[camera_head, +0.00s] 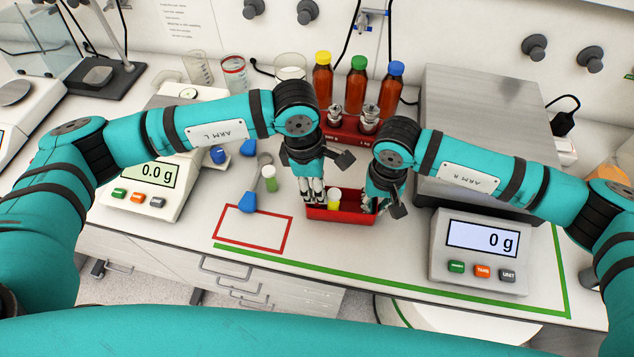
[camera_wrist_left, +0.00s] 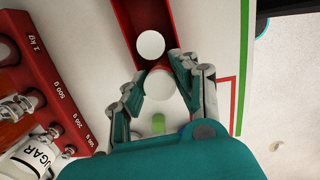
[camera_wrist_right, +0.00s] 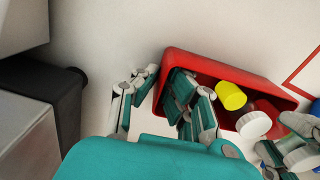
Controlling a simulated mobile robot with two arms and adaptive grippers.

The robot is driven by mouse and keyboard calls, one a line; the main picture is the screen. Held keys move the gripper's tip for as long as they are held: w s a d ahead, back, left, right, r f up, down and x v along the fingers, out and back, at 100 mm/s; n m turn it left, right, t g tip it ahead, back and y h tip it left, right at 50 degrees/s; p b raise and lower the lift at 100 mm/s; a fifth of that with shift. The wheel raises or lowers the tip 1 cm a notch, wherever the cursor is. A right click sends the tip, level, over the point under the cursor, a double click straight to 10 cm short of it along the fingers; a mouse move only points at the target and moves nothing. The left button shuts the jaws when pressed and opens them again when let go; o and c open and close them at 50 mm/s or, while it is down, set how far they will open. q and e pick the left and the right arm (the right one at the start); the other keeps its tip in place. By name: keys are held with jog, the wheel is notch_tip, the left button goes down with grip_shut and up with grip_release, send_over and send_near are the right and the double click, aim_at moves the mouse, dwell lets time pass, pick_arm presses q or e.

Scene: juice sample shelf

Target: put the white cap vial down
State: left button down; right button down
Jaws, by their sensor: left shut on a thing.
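The red tray (camera_head: 352,217) stands on the bench. A vial with a white cap and yellow contents (camera_head: 334,200) is in it; its yellow body and cap (camera_wrist_right: 254,125) also show in the right wrist view. My left gripper (camera_head: 313,192) is shut on another white-capped vial, whose cap (camera_wrist_left: 158,86) shows between the fingers at the tray's left end. Its body is mostly hidden, and I cannot tell whether it touches the tray. My right gripper (camera_wrist_right: 155,100) is open, with one finger inside the tray and one outside its right end wall.
A green vial (camera_head: 271,184) and a blue-ended item (camera_head: 247,203) are near the red outline (camera_head: 253,245). A red weight rack (camera_head: 345,128) and juice bottles (camera_head: 357,86) stand behind the tray. A scale (camera_head: 480,250) is at the right. The front bench strip is clear.

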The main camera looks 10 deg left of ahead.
pick_arm(q)
jog(key=shift+f, duration=0.45)
jog(key=c, duration=1)
grip_release()
jog(key=r, duration=0.4)
jog(key=a+r, duration=0.1)
jog(key=r, duration=0.8)
jog(key=shift+a, duration=0.4)
pick_arm(e)
jog(key=c, duration=1.4)
grip_release()
notch_tip(320, 180, up, 12)
